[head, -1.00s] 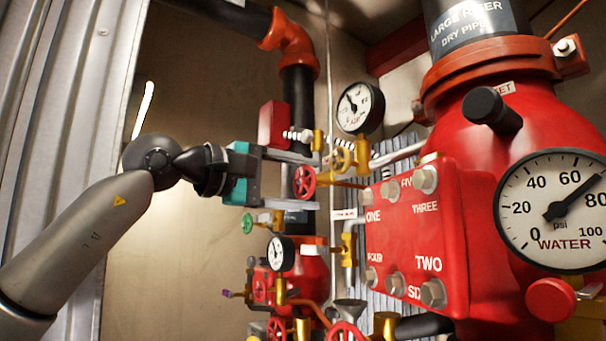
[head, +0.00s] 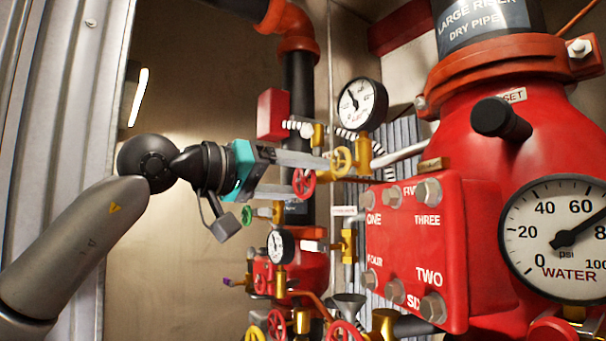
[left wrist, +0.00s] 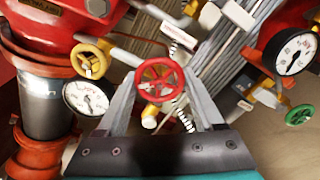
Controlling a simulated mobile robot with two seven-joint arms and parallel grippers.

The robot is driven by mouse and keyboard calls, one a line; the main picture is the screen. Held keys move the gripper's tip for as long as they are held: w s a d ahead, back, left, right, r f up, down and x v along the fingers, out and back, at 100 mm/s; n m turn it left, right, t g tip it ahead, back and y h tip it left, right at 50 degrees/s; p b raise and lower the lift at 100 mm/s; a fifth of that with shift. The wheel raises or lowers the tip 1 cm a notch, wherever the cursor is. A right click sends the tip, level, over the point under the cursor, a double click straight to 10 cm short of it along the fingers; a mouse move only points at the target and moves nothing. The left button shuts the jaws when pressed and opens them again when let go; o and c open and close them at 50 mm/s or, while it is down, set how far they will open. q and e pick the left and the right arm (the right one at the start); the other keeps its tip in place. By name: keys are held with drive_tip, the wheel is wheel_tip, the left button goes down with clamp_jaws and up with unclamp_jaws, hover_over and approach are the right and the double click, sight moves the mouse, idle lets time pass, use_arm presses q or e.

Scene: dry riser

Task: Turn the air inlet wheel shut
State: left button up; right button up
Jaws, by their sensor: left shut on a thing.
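A small red handwheel (head: 304,184) with spokes sits on brass pipework left of the red cover plate. My left gripper (head: 306,175) reaches in from the left, with one finger above the wheel and one below. In the left wrist view the red wheel (left wrist: 160,65) sits between the two grey fingers, which are shut on its rim from both sides. No label naming this wheel is readable. My right gripper is not in view.
A yellow wheel (head: 341,161) and an air gauge (head: 361,104) are close to the fingertips. A green wheel (head: 247,214) lies just below the gripper. The large water gauge (head: 560,240) and red cover plate (head: 405,245) fill the right.

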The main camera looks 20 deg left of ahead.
use_arm(q)
drive_tip(key=shift+d+m, duration=0.1)
drive_tip(key=shift+m, duration=2.2)
drive_tip(key=o, duration=1.4)
drive_tip(key=shift+s, duration=0.1)
drive_tip(key=shift+b+v, duration=2.35)
drive_tip(key=shift+v, duration=5.25)
